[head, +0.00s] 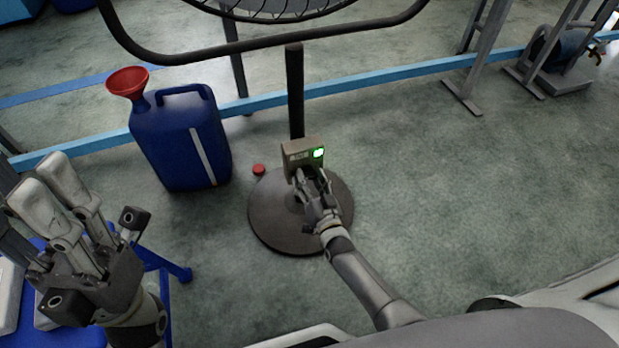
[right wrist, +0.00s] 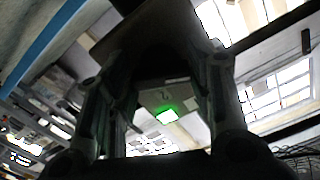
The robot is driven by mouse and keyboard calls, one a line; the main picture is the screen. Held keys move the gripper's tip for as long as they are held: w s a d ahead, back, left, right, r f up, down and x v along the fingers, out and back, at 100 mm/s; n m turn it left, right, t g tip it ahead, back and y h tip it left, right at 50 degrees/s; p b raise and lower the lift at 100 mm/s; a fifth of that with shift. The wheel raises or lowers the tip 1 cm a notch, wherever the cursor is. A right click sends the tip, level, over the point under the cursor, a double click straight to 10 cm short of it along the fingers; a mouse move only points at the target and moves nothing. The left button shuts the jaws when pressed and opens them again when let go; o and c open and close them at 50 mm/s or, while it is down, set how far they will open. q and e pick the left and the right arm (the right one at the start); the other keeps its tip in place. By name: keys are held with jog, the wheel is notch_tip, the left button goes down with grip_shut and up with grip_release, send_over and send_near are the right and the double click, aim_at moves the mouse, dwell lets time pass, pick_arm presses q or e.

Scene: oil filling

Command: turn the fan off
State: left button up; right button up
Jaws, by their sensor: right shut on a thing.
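The fan (head: 295,90) stands on a round dark base, with part of its guard showing at the top of the head view. Its small control box (head: 296,151) sits low on the pole and has a lit green light (head: 318,153). My right gripper (head: 312,178) is shut on the control box from the front and below. In the right wrist view the box's underside (right wrist: 155,98) and green light (right wrist: 167,116) show between the fingers. Exactly where the fingers touch is hard to tell. My left gripper (head: 44,184) is empty at the left, its fingers apart.
A blue oil can (head: 180,145) with a red funnel (head: 127,82) stands left of the fan base. A small red cap (head: 258,169) lies on the floor beside the base. Metal stand legs (head: 480,60) are at upper right.

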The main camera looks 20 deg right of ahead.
jog(key=shift+n, duration=0.8)
jog(key=shift+f+n+p, duration=0.1)
jog(key=shift+n+p, duration=0.3)
jog(key=shift+n, duration=1)
jog(key=o, duration=1)
jog(key=shift+s, duration=0.1)
jog(key=s, duration=1.1)
jog(key=shift+s+d, duration=0.25)
jog(key=shift+s, duration=0.15)
